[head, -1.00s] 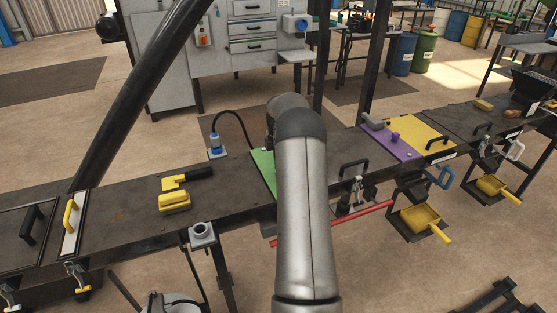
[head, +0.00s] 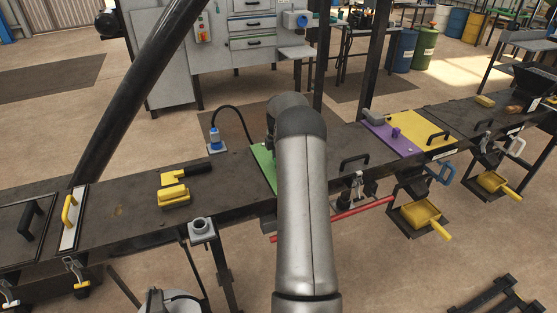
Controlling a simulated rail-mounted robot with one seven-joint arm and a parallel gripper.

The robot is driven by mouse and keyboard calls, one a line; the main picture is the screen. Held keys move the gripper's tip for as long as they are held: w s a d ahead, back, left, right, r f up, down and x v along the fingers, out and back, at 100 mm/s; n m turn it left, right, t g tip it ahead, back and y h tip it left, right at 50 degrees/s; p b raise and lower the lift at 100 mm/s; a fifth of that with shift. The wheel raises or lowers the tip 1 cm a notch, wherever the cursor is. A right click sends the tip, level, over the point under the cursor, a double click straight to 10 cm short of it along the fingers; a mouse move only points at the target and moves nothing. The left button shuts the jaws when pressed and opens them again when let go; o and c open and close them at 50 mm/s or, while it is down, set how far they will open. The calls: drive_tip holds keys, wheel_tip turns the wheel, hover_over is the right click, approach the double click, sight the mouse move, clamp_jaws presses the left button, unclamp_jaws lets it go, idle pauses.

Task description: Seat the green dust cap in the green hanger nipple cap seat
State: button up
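My arm (head: 302,215) fills the middle of the head view and reaches down over the bench. My gripper is not in view; the arm hides it. A green plate (head: 262,162) lies on the bench, and only its left part shows beside the arm. I cannot make out the green dust cap or the green hanger nipple cap seat. They may be behind the arm.
A yellow block (head: 174,194) and a yellow tool with a black handle (head: 190,175) lie on the bench left of the arm. Purple (head: 390,138) and yellow (head: 424,128) plates lie right. A red bar (head: 365,212) sticks out below the bench front.

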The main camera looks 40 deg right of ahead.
wheel_tip(320, 180, up, 18)
drive_tip(key=b, duration=0.2)
drive_tip(key=shift+f, duration=0.25)
idle(0.6)
drive_tip(key=s+a+r+m, duration=0.2)
drive_tip(key=s+a+m, duration=0.1)
drive_tip(key=a, duration=1)
drive_tip(key=s+a+r+m, duration=0.2)
drive_tip(key=s+a+m, duration=0.1)
drive_tip(key=a, duration=1)
drive_tip(key=s+a+f+m, duration=0.3)
drive_tip(key=s+a, duration=0.4)
drive_tip(key=s, duration=0.4)
drive_tip(key=s+a+f+m, duration=0.4)
drive_tip(key=s+a+f, duration=0.2)
drive_tip(key=s, duration=0.6)
drive_tip(key=shift+s+a+m+t, duration=0.15)
drive_tip(key=shift+a+m+t, duration=0.2)
drive_tip(key=shift+a, duration=0.55)
